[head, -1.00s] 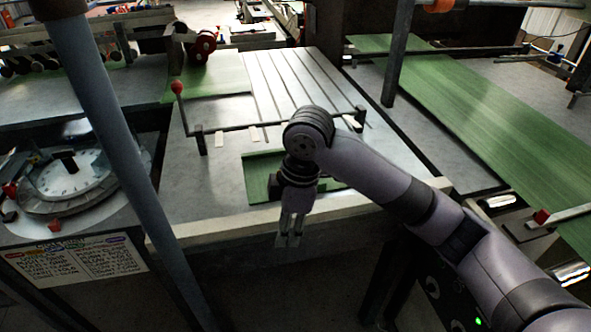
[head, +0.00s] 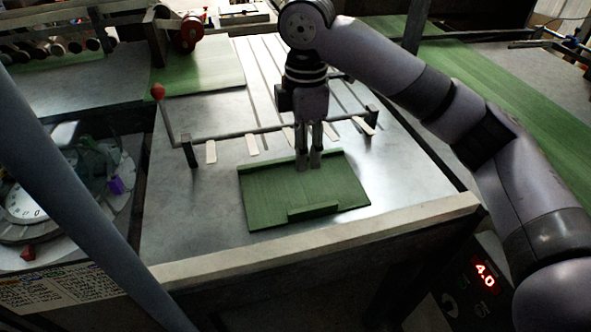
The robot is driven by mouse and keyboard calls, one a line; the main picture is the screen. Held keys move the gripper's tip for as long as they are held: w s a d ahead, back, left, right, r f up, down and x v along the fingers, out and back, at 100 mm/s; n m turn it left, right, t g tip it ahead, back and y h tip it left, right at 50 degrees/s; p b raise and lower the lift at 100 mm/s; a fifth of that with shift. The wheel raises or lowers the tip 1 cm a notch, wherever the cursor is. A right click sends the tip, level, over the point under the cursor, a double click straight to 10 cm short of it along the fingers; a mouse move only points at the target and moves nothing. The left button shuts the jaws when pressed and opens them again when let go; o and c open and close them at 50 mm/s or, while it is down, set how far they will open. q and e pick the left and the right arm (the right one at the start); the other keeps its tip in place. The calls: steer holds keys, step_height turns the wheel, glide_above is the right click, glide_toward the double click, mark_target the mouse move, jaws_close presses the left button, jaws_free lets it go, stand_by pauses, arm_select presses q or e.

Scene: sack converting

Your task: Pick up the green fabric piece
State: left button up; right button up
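The green fabric piece (head: 290,197) lies flat on the grey metal table, near its front edge. It has a raised strip along its far edge and a short raised flap at its near edge. My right gripper (head: 309,166) points down with its fingertips at the far edge of the piece, over or touching it. Its two fingers look close together with a narrow gap. Whether they hold the edge cannot be told. My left gripper is not in view.
A low rail (head: 265,129) with several pale tabs crosses the table just behind the piece. A red-knobbed lever (head: 158,92) stands at its left end. Another green sheet (head: 205,72) lies farther back. A pale lip (head: 320,243) edges the table front.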

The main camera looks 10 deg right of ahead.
steer(key=p, duration=0.2)
glide_above(304, 209)
steer(key=f, duration=0.8)
steer(key=shift+s+a+f, duration=0.1)
steer(key=shift+s+f, duration=0.1)
steer(key=shift+f, duration=0.1)
steer(key=shift+w+f, duration=0.2)
steer(key=shift+f, duration=1.55)
steer(key=shift+f+p, duration=0.35)
steer(key=shift+p, duration=0.15)
step_height(304, 209, down, 4)
steer(key=shift+s+r+p, duration=0.1)
steer(key=shift+r+p, duration=0.1)
steer(key=shift+p, duration=0.45)
steer(key=shift+f, duration=0.35)
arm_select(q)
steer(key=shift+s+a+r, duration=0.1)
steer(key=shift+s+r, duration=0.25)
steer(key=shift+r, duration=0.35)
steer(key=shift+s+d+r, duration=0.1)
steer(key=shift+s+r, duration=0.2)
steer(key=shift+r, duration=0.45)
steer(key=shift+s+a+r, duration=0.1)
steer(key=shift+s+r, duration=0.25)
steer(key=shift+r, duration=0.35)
arm_select(e)
jaws_close()
